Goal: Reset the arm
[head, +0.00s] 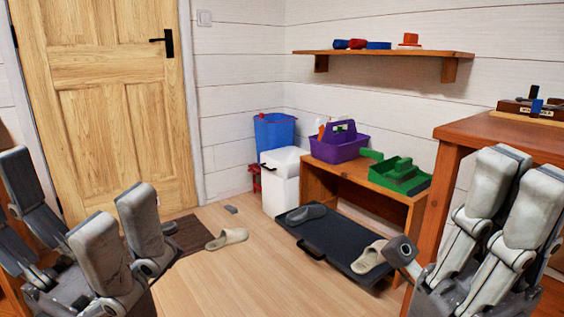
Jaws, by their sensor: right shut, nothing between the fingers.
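My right gripper (522,172) is at the right edge of the head view, pointing up, with its grey fingers close together and nothing held. It is in front of the wooden desk (478,130), and I cannot tell how far apart they are. My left gripper (68,205) is at the lower left, its fingers spread wide apart with nothing between them. It is in front of the wooden door (110,100) and the floor. Much of both arms is out of view.
A low wooden bench (320,184) holds a purple caddy (340,148) and a green tray (398,176). A dark low platform (325,243) with slippers lies before it. A white bin (281,182) stands by the wall. A shelf (385,53) hangs above. The middle floor is mostly clear.

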